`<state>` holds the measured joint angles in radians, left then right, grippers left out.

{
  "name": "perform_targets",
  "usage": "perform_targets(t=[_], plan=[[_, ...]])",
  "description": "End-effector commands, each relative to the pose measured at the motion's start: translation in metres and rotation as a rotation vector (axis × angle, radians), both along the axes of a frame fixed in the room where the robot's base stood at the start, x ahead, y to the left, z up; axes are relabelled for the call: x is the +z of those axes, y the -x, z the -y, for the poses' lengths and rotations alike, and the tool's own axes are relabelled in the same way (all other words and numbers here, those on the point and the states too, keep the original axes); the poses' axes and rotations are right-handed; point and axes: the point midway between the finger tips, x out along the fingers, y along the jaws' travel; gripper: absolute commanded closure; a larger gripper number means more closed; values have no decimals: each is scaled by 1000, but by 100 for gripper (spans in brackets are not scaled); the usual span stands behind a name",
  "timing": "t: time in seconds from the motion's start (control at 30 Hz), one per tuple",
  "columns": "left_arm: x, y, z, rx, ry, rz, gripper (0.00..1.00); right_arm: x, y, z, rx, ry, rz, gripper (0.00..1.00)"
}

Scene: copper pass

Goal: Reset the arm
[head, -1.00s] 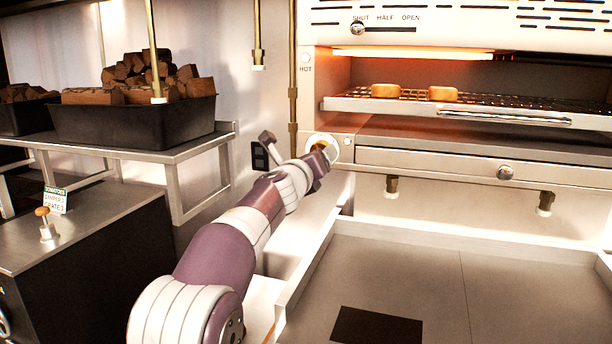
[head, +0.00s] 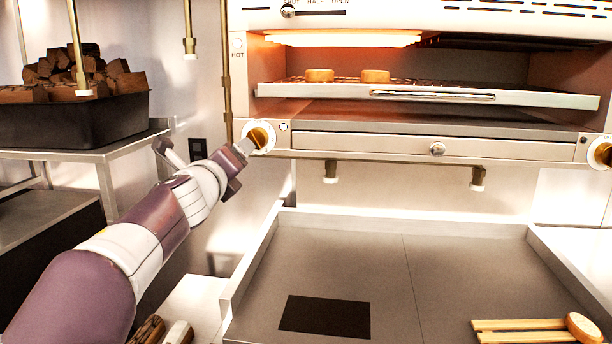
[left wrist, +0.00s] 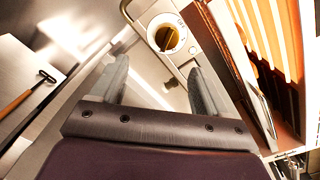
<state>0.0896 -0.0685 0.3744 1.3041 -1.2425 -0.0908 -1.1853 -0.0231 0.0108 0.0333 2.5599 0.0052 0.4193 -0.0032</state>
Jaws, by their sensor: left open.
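My left arm comes in from the left in the head view, reaching toward the oven's front. My left gripper (head: 243,147) is by the left brass knob (head: 260,138) under the oven's left side. In the left wrist view, the fingers (left wrist: 158,85) are spread apart with nothing between them. The knob (left wrist: 166,37) shows beyond the fingertips, apart from them, with a dark grip bar across its face. My right gripper is not in view.
The oven rack (head: 350,93) holds two browned pieces (head: 320,75) under a glowing heater. A walled tray (head: 385,280) below has a dark square and wooden tongs (head: 525,326). A black bin (head: 75,120) of brown blocks stands at left. A second knob (head: 602,152) is at right.

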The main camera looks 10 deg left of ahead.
Motion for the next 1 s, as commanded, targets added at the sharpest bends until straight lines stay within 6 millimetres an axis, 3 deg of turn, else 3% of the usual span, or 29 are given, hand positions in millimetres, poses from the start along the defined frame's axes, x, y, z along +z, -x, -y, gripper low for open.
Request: perform_targets(t=[0.07, 0.17, 0.2, 0.3, 0.4, 0.6, 0.67, 0.73, 0.8, 1.0], plan=[[-57, 3, -16, 111, 397, -117, 25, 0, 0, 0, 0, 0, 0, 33], [-154, 30, -27, 344, 933, -289, 25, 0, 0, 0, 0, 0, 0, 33], [-191, 47, -27, 457, 1116, -348, 25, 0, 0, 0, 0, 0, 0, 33], [-274, 100, -20, 760, 1476, -461, 25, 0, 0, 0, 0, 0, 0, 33], [-334, 158, -7, 1057, 1709, -527, 25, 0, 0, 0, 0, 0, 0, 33], [-408, 272, 24, 1573, 1903, -589, 25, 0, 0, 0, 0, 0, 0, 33], [-422, 306, 33, 1687, 1893, -622, 25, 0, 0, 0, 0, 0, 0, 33], [-378, 311, 38, 1682, 1877, -642, 25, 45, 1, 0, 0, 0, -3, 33], [-349, 311, 38, 1681, 1876, -641, 25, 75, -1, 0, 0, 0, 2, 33], [-299, 310, 37, 1679, 1874, -642, 25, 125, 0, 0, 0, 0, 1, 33]])
